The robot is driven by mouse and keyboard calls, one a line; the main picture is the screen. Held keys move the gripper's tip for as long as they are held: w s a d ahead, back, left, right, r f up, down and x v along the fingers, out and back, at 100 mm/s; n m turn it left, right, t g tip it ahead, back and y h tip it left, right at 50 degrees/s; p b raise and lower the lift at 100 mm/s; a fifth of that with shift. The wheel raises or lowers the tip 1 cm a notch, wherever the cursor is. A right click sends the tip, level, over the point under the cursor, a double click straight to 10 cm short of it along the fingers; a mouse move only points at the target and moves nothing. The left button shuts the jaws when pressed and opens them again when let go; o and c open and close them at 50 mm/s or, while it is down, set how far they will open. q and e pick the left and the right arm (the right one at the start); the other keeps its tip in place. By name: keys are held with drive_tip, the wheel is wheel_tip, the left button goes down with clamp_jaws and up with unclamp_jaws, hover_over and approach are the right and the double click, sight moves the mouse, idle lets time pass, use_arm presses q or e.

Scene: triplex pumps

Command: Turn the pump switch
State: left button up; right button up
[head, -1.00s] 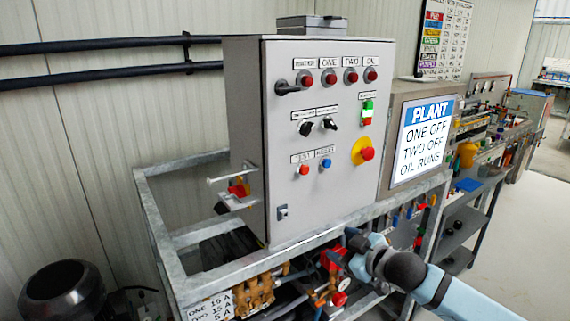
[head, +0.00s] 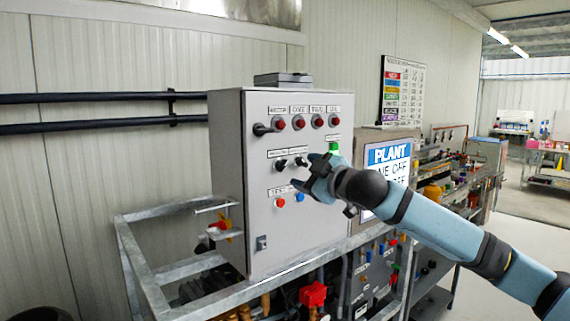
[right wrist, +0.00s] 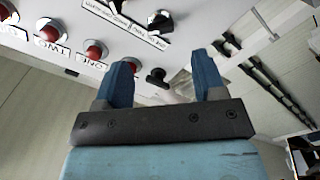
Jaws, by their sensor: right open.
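A grey control cabinet (head: 225,240) fills the middle of the head view. Its front carries two black rotary switches, a left one (head: 281,164) and a right one (head: 301,161); their labels are too small to read surely. Both show at the top of the right wrist view (right wrist: 122,5) (right wrist: 160,22). A black handle (head: 265,128) sits at the panel's upper left; it shows between my fingers in the right wrist view (right wrist: 157,77), beyond them. My right gripper (head: 304,170) is open and empty in front of the panel, near the right switch. My left gripper is out of view.
Red lamps (head: 298,122) line the panel's top. A red button (head: 280,202) and a blue one (head: 299,197) sit below the switches. A galvanised frame (head: 150,282) surrounds the cabinet. The PLANT screen (head: 382,156) stands to the right, partly behind my arm.

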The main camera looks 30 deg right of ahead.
sight(285, 166)
drive_tip(key=w, duration=0.5)
drive_tip(key=w+p, duration=0.1)
drive_tip(key=w, duration=0.2)
drive_tip(key=shift+a, duration=0.4)
drive_tip(key=shift+c, duration=0.2)
drive_tip(key=c, duration=0.9)
